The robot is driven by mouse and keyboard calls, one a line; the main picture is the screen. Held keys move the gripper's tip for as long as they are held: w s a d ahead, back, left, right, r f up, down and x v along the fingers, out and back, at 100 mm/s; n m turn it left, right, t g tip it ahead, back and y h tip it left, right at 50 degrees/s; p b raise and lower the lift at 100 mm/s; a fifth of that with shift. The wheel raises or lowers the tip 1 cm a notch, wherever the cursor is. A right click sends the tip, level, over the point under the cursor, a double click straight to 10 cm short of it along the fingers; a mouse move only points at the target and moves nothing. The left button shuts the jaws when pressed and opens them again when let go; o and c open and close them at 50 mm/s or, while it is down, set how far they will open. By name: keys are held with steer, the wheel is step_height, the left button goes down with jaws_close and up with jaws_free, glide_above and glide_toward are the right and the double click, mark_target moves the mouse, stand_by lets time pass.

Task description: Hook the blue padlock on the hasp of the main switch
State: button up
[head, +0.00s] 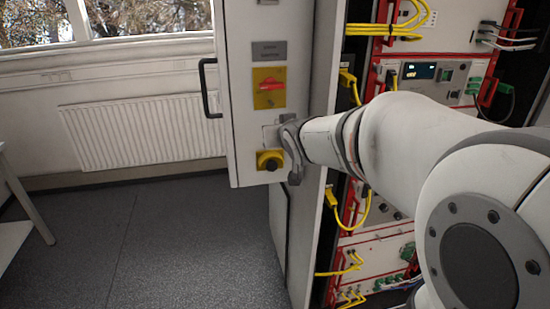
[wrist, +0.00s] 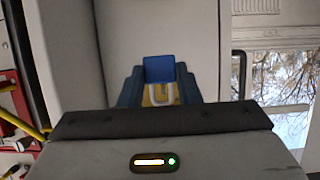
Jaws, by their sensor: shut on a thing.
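The blue padlock (wrist: 159,68) shows in the wrist view between the two dark fingers of my gripper (wrist: 159,88), which is shut on it. Its pale U-shaped shackle points toward the bottom of that view, with something yellow behind it. In the head view my gripper (head: 291,152) is at the cabinet front, beside a yellow plate with a black knob (head: 270,161). The padlock cannot be made out there. The main switch (head: 269,87), a red handle on a yellow plate under a grey label, is above my gripper. I cannot make out the hasp clearly.
The cabinet door (head: 245,130) has a black pull handle (head: 207,90) on its left edge. Racks with yellow cables (head: 365,207) stand right of it. A radiator (head: 145,128) is on the far wall.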

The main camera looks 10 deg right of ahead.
steer(key=shift+w+r+p, duration=0.2)
steer(key=shift+w+r, duration=0.15)
steer(key=shift+w, duration=1.15)
steer(key=shift+w+r+p, duration=0.25)
steer(key=shift+w+r, duration=0.15)
steer(key=shift+w, duration=1.15)
steer(key=shift+w+r+p, duration=0.2)
steer(key=shift+w+r, duration=0.15)
steer(key=shift+w, duration=1.15)
steer(key=shift+f+b, duration=0.5)
steer(key=shift+b, duration=0.1)
steer(key=shift+w, duration=0.1)
steer(key=o, duration=1.2)
